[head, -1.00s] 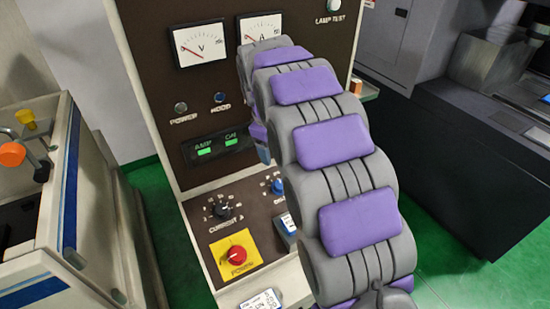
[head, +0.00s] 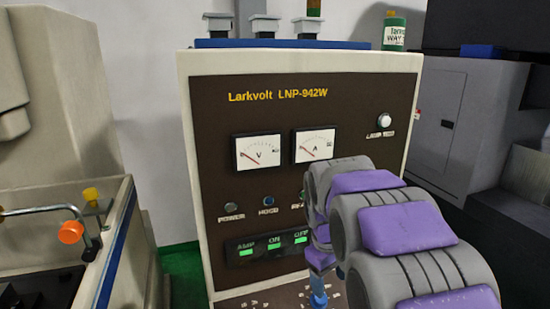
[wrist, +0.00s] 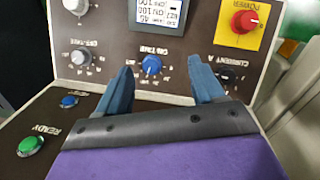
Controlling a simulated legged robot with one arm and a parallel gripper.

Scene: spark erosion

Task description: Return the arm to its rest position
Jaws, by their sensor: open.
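My purple and grey arm (head: 400,230) reaches up from the lower right of the head view and curls down in front of the brown control panel (head: 240,120). My gripper (wrist: 160,66) shows in the wrist view with two blue fingers spread apart and nothing between them. Its fingers point towards the panel's lower controls, with a blue knob (wrist: 152,64) seen between them. In the head view only a small blue part of it shows below the arm's end; the rest is hidden. I cannot tell how far the fingertips are from the panel.
The wrist view shows a red button (wrist: 245,20) on yellow, a small display (wrist: 158,12), a grey knob (wrist: 78,7) and a green button (wrist: 30,146). A machine with an orange knob (head: 70,231) stands left. A grey cabinet (head: 440,115) stands right.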

